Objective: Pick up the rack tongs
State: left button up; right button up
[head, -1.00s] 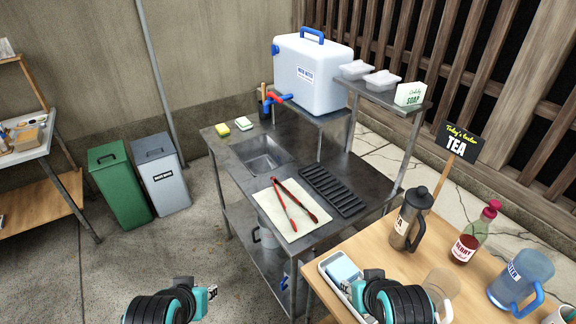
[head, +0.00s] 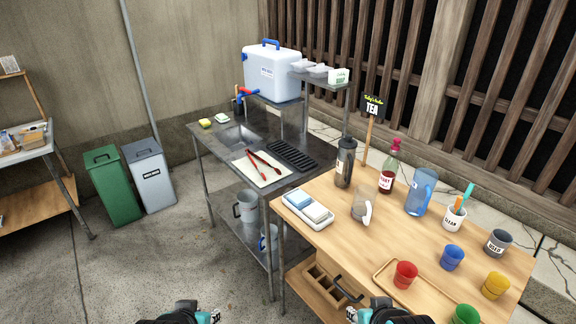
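The rack tongs (head: 263,165) have red handles and dark tips. They lie spread in a V on a cream mat (head: 271,178) on the metal sink table, just left of the black ribbed rack (head: 292,155). My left gripper (head: 212,316) is at the bottom edge, low and well short of the table; little of it shows. My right gripper (head: 352,314) is at the bottom edge in front of the wooden table. Neither gripper is near the tongs. Their fingers are too cut off and small to tell open from shut.
A wooden table (head: 335,223) at the right holds a white tray (head: 301,213), a dark press, bottle, jugs and colored cups. The water container (head: 272,75) stands behind the sink (head: 239,136). Green (head: 113,186) and grey (head: 150,178) bins stand left. Open floor lies in front.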

aim_at(278, 171)
jog(key=i+j+z, duration=0.1)
jog(key=z, duration=0.3)
jog(key=j+z, duration=0.1)
jog(key=z, duration=0.35)
jog(key=i+j+z, duration=0.1)
jog(key=z, duration=0.3)
jog(key=j+z, duration=0.2)
jog(key=z, duration=0.25)
jog(key=i, duration=0.05)
